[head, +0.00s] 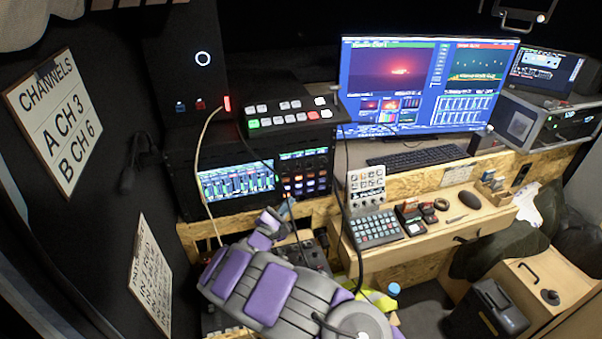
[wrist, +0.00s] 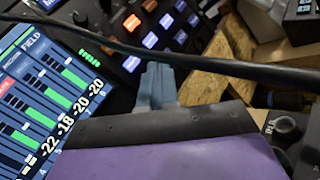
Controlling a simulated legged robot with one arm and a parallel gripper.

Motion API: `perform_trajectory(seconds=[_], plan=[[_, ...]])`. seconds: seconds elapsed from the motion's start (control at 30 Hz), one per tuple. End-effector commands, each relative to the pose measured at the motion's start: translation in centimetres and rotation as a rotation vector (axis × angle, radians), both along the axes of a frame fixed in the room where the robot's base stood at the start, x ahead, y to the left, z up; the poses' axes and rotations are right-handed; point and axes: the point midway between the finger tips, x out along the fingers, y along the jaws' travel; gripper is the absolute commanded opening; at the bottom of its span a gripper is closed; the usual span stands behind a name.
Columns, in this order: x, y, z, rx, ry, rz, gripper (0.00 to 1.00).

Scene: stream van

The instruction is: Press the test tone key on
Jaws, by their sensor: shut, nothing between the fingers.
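No key with a readable test tone label shows. A key panel (head: 303,173) with rows of orange, red and blue-white lit keys sits in the rack. Its lit keys (wrist: 150,40) also show near the top of the wrist view. Left of them is a level-meter screen (head: 236,181), which fills the left of the wrist view (wrist: 45,100) with green bars and the word FIELD. My gripper (head: 287,206) is just below the key panel in the head view. Its blue-grey fingers (wrist: 157,82) are shut and empty, pointing toward the panel. I cannot tell whether they touch anything.
A dark cable (wrist: 170,60) crosses in front of the panel. A switcher (head: 285,115) stands above the rack. A keypad (head: 375,229), a small white knob panel (head: 366,186) and a keyboard (head: 418,157) are on the desk to the right. A large monitor (head: 425,88) stands behind.

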Motion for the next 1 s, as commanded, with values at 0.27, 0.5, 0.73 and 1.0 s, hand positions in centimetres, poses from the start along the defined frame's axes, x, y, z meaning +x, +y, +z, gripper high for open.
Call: perform_trajectory(seconds=[0.27, 0.5, 0.73, 1.0], plan=[[-0.3, -0.1, 0.0, 0.001, -0.001, 0.000, 0.00], [-1.3, -0.1, 0.1, -0.001, 0.000, 0.004, 0.00], [-3.3, -0.9, 0.3, -0.004, -0.003, 0.000, 0.00], [-5.5, -1.4, 0.2, -0.002, -0.002, 0.002, 0.00]])
